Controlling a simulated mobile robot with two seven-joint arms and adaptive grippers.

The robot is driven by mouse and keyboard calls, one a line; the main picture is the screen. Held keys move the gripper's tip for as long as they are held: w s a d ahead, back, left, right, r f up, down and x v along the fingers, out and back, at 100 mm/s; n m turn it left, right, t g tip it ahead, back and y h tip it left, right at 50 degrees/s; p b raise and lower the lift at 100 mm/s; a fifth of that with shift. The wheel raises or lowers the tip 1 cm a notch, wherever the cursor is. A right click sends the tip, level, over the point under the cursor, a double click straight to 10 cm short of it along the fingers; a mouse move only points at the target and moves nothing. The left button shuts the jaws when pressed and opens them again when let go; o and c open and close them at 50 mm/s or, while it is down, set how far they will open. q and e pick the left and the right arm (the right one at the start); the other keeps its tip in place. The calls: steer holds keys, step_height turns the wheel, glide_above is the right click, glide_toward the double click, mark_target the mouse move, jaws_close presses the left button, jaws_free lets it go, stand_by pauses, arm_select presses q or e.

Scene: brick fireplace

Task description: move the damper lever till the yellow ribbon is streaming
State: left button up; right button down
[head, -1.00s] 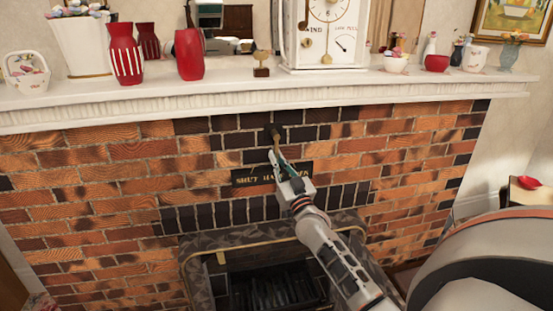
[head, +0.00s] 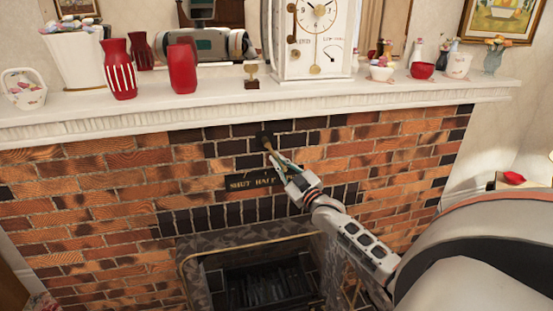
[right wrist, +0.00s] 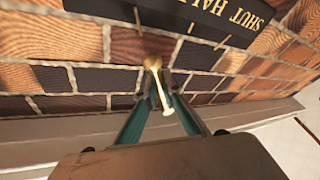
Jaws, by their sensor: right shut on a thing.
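The brass damper lever (head: 269,146) hangs from a dark round mount (head: 264,137) on the brick chimney front and slants down to the right. My right gripper (head: 280,162) is shut on the lever. In the right wrist view, the lever's pale brass shaft (right wrist: 160,92) and rounded end show between the teal fingers (right wrist: 158,88). A black plaque (head: 240,183) with gold letters reading "SHUT HALF" is below the lever; its right part is hidden behind my gripper. I cannot make out a yellow ribbon in either view. My left gripper is out of view.
The white mantel (head: 190,113) juts out above the lever. It carries red vases (head: 118,70), a small brass stand (head: 251,76), a white clock (head: 314,40) and small ornaments. Below is the dark fireplace opening (head: 262,285) with a brass-edged surround.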

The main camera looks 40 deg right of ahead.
stand_by(0.4)
steer(key=c, duration=2.2)
jaws_free()
steer(key=shift+o, duration=0.2)
steer(key=shift+s, duration=0.15)
steer(key=d+v, duration=0.1)
steer(key=v, duration=1)
steer(key=shift+s+a, duration=0.4)
steer(key=shift+a, duration=0.1)
steer(key=shift+f, duration=0.1)
steer(key=s+a+f+g+y, duration=0.2)
steer(key=s+a+f+g, duration=0.1)
steer(key=a+f, duration=0.8)
steer(key=s+a+f+g+y, duration=0.1)
steer(key=s+a+f+g, duration=0.2)
steer(key=s+a+f, duration=0.5)
steer(key=s+a+f+g+y, duration=0.1)
steer(key=s+a+f+g, duration=0.3)
steer(key=s+a+f, duration=0.4)
steer(key=a+f, duration=0.2)
steer(key=a, duration=0.4)
steer(key=shift+s+a+m+y, duration=0.3)
steer(key=shift+s+a, duration=0.1)
